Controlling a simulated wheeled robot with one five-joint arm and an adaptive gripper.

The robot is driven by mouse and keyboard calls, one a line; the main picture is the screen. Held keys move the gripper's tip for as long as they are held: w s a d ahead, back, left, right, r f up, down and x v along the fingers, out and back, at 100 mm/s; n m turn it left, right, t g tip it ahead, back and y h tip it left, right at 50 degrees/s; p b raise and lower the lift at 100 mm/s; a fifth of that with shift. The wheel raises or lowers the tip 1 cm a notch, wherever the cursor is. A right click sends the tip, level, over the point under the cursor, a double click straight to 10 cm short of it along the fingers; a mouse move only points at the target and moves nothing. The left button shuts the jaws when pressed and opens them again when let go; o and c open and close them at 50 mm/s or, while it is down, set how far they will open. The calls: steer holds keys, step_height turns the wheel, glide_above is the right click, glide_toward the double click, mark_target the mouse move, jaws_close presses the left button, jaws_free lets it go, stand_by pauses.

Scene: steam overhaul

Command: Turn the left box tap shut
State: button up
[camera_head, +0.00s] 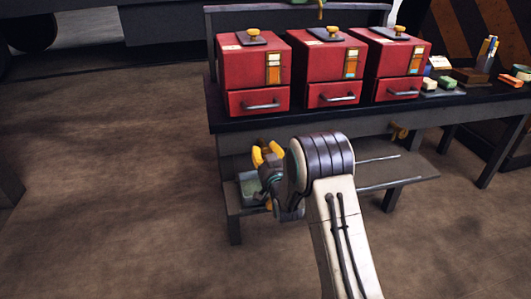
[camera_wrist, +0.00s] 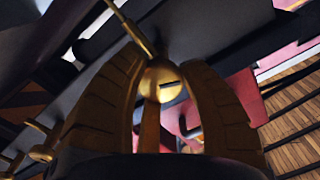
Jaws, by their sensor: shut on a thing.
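My gripper (camera_head: 267,155) has yellow fingers and is in front of the dark bench's front rail, below the left red box (camera_head: 254,72). The tap has a round slotted head and a thin rod running up and to the left. In the head view my gripper hides this tap. Another brass tap (camera_head: 398,131) shows on the rail further right; in the wrist view a brass tap (camera_wrist: 45,146) also shows at the left.
A middle red box (camera_head: 327,68) and a right red box (camera_head: 398,62) stand on the bench (camera_head: 222,118). Small blocks and a pen holder (camera_head: 484,62) are at its right end. A lower shelf (camera_head: 410,172) runs beneath. The floor at left is clear.

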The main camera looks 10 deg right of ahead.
steer(key=m, duration=0.7)
steer(key=shift+w+d+r+m, duration=0.1)
steer(key=shift+r+m, duration=0.2)
steer(key=shift+r, duration=0.05)
steer(key=m, duration=0.6)
steer(key=shift+d+f, duration=0.1)
steer(key=shift+d, duration=0.05)
steer(key=shift+f, duration=0.1)
steer(key=o, duration=1.2)
steer(key=shift+d+f, duration=0.1)
steer(key=shift+f, duration=0.1)
steer(key=s, duration=1.2)
